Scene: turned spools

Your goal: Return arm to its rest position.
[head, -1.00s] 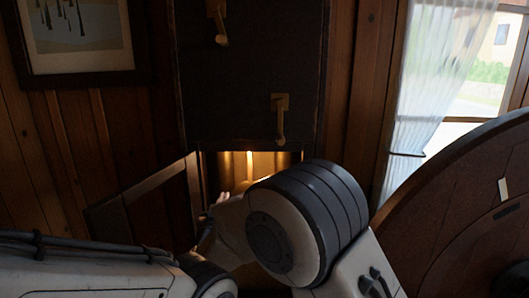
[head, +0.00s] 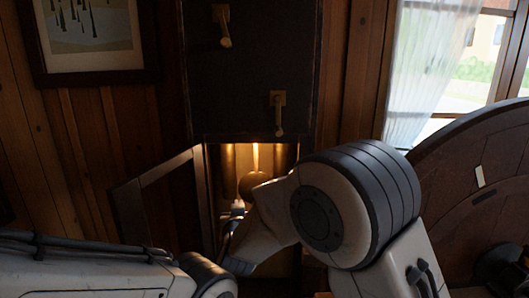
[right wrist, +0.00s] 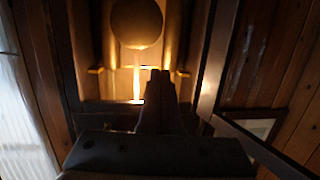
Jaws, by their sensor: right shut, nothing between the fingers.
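My right gripper (head: 236,210) is at the mouth of a lit cabinet compartment, partly hidden by my own forearm in the head view. In the right wrist view its fingers (right wrist: 160,78) are together, with nothing held. A round, dark bob (head: 257,186) hangs on a bright vertical rod inside the compartment. It also shows in the right wrist view (right wrist: 137,20), apart from the fingertips. My left arm lies across the lower left of the head view; its gripper is out of sight.
A framed door (head: 150,195) stands open to the left of the compartment. The dark upper cabinet panel (head: 250,75) carries brass handles (head: 278,115). A large round wooden piece (head: 460,165) stands at the right, below a curtained window (head: 440,65).

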